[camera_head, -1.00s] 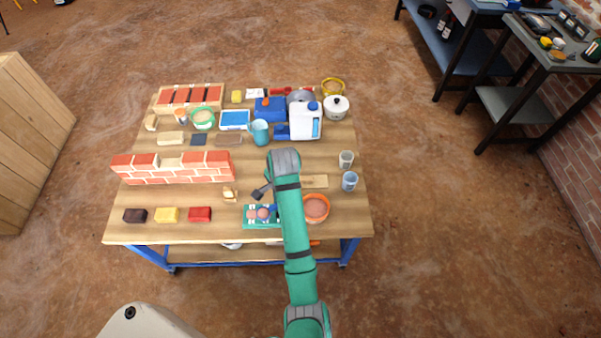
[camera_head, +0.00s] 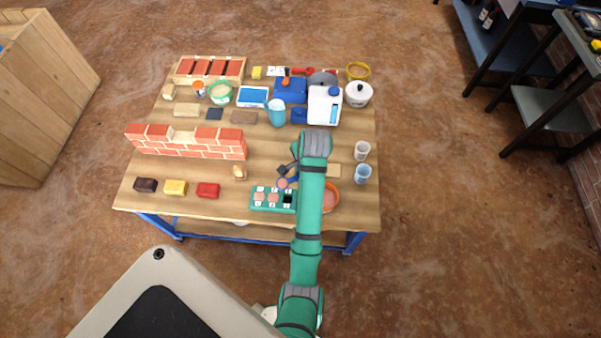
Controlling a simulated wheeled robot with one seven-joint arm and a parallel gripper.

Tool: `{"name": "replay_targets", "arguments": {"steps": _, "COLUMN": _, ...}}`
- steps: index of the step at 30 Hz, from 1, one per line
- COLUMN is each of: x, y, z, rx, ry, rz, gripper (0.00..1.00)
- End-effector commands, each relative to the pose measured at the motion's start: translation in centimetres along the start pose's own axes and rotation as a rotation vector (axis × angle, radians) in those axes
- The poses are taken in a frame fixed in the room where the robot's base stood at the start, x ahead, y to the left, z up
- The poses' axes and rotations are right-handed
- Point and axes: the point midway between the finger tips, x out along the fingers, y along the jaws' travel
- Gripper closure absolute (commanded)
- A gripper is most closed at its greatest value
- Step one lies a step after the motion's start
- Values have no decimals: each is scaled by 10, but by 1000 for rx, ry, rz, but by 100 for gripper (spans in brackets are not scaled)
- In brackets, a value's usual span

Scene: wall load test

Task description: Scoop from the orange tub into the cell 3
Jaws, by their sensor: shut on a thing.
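The green tray (camera_head: 257,207) near the table's front edge has a row of cells. The left and middle cells hold pinkish material; the right one (camera_head: 287,199) looks dark and empty. Small labels are too small to read. The orange tub (camera_head: 337,202), with pinkish contents, stands right of the tray, partly hidden by my arm. My gripper (camera_head: 286,172) is shut on a blue scoop (camera_head: 292,181), just beyond the tray's back right side. Pinkish material shows in the scoop's bowl. Its exact height above the table cannot be told.
A brick wall (camera_head: 190,148) stands at left, with dark, yellow and red blocks (camera_head: 207,190) in front. A grey cup (camera_head: 362,150) and a blue cup (camera_head: 363,174) are at right. A jug (camera_head: 277,113), a white canister (camera_head: 322,107) and other items crowd the back.

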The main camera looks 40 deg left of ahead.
Motion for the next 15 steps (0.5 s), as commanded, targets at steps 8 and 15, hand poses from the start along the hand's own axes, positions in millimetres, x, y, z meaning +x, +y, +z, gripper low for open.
{"name": "replay_targets", "arguments": {"steps": 8, "x": 7, "y": 8, "z": -2, "rx": -3, "ry": 3, "rz": -66, "gripper": 100}}
{"name": "replay_targets", "arguments": {"steps": 15, "x": 14, "y": 12, "z": -3, "rx": -6, "ry": 3, "rz": -164, "gripper": 100}}
